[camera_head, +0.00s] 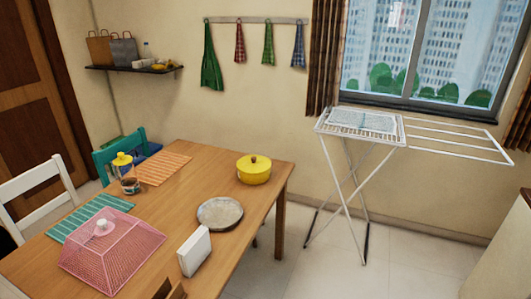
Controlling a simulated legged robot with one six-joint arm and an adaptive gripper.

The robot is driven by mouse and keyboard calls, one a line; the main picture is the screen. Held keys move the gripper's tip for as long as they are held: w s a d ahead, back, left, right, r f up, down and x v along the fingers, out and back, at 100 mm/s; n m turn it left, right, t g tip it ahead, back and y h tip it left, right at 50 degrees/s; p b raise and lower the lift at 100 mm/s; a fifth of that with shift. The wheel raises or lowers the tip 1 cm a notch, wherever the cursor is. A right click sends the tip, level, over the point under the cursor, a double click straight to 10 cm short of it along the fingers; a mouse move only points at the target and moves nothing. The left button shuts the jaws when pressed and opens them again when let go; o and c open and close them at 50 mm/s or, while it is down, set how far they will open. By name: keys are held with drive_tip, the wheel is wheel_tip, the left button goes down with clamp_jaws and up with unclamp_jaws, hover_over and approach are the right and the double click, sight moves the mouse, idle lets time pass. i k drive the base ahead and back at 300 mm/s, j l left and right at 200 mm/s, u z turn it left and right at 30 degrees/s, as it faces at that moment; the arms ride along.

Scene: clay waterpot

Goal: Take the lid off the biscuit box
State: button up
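No thing is plainly marked as the biscuit box. A see-through jar (130,185) with dark contents and a yellow lid (122,160) stands upright at the left part of the table, by the orange mat. A yellow round pot (254,174) with a closed yellow lid and a brown knob (253,159) stands near the far right corner of the table. I cannot tell which of the two is the biscuit box. Both lids look in place. My gripper is not in view.
The wooden table (180,215) also holds a grey round plate (220,213), a white upright block (194,250), a pink mesh cover (112,250) and striped mats. Chairs stand at its left. A drying rack (362,125) stands right; floor (320,270) between is clear.

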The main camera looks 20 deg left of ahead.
sight(252, 164)
drive_tip(key=i+u, duration=0.15)
drive_tip(key=i, duration=0.55)
drive_tip(key=i+l+u, duration=0.2)
drive_tip(key=i, duration=0.5)
drive_tip(key=i+u, duration=0.35)
drive_tip(key=u, duration=0.15)
drive_tip(key=i+u, duration=0.5)
drive_tip(key=i+l+u, duration=0.25)
drive_tip(key=u, duration=0.25)
drive_tip(key=i+l+u, duration=0.15)
drive_tip(key=i+u, duration=0.15)
drive_tip(key=i+l+u, duration=0.3)
drive_tip(key=k+j, duration=0.05)
